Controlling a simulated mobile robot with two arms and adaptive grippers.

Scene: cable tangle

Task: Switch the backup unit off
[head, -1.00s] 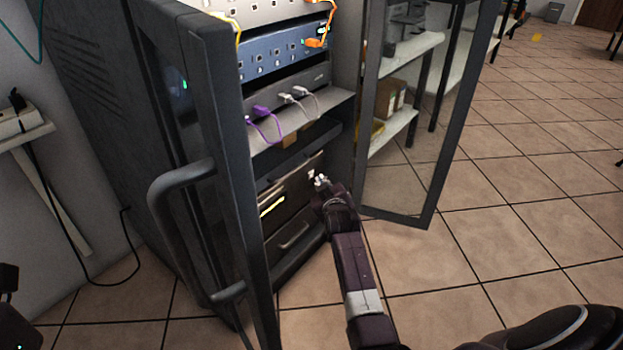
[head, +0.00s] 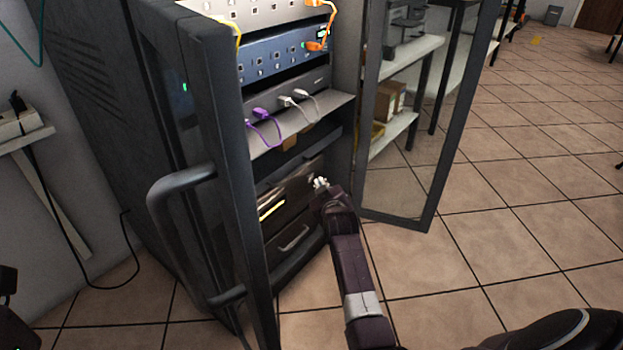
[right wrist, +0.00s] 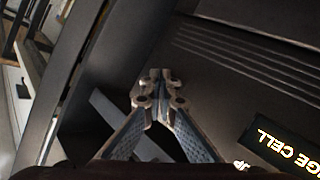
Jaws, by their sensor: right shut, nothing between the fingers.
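The backup unit is the dark box (head: 291,190) low in the open rack cabinet, with a pale lit strip on its front in the head view. The right wrist view shows its dark front (right wrist: 225,85) with slanted grooves and a black label (right wrist: 285,150) reading "...GE CELL" and, partly cut off, "...UP". My right gripper (head: 320,184) is at the unit's right side. In the right wrist view its fingertips (right wrist: 158,76) are together with nothing between them, near the unit's front; I cannot tell whether they touch it. No switch can be made out.
An open door frame with a large handle (head: 165,190) stands at left, and a glass door (head: 410,165) stands open at right.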

